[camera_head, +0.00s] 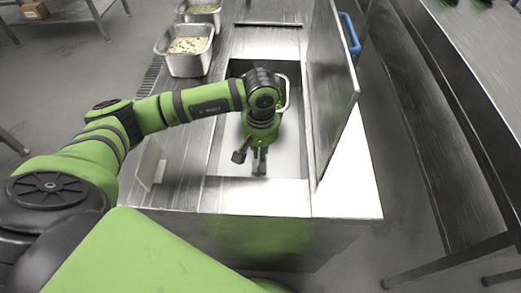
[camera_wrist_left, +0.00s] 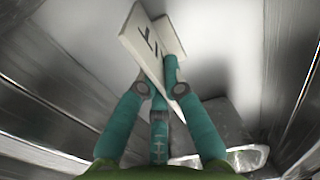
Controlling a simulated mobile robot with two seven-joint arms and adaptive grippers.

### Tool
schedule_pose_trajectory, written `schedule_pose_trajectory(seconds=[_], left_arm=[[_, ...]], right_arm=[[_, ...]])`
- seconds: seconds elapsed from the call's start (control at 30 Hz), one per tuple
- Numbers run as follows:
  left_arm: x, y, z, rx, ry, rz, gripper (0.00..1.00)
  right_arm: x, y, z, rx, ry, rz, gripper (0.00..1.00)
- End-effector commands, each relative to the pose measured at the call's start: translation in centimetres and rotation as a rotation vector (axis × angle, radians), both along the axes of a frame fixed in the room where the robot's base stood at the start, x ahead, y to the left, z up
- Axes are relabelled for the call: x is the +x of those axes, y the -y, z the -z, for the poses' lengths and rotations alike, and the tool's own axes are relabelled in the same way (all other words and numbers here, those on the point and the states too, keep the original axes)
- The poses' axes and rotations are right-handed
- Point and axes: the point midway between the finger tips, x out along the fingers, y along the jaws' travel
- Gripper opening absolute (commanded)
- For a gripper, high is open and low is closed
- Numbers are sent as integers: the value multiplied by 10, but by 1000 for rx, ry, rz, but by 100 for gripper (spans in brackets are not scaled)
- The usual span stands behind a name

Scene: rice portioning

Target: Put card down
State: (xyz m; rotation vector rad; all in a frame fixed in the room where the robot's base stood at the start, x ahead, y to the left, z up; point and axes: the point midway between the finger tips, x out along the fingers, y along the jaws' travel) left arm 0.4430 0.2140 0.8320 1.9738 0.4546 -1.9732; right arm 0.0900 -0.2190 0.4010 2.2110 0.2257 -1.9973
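The white card (camera_wrist_left: 143,38) with black marks shows in the left wrist view, tilted, its lower end between my teal fingers. My left gripper (camera_wrist_left: 160,78) is shut on it; the left fingertip is hidden behind the card. In the head view my left gripper (camera_head: 260,162) points down over the recessed bay of the steel counter. The card cannot be made out there. My right gripper is not in view.
A raised steel lid (camera_head: 332,90) stands along the bay's right side. A pale upright plate (camera_head: 150,163) stands on the counter at left. Steel pans of food (camera_head: 186,62) stand at the back left. A blue handle (camera_head: 350,33) is at the back right.

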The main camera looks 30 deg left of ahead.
Motion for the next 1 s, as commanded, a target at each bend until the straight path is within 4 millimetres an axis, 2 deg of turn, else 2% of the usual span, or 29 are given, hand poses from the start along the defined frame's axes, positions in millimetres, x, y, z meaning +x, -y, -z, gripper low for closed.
schedule_pose_trajectory(seconds=[0.03,0.07,0.37,0.5,0.53,1.0], left_arm=[[0,0,0,0,0,0,25],[0,0,0,0,0,0,33],[0,0,0,1,0,0,33],[0,0,-6,0,0,0,33],[1,0,-8,0,3,0,33],[1,0,-101,0,5,0,33]], right_arm=[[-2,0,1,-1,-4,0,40],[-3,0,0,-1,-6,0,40],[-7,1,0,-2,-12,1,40],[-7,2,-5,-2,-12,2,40],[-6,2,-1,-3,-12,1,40],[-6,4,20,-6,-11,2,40]])
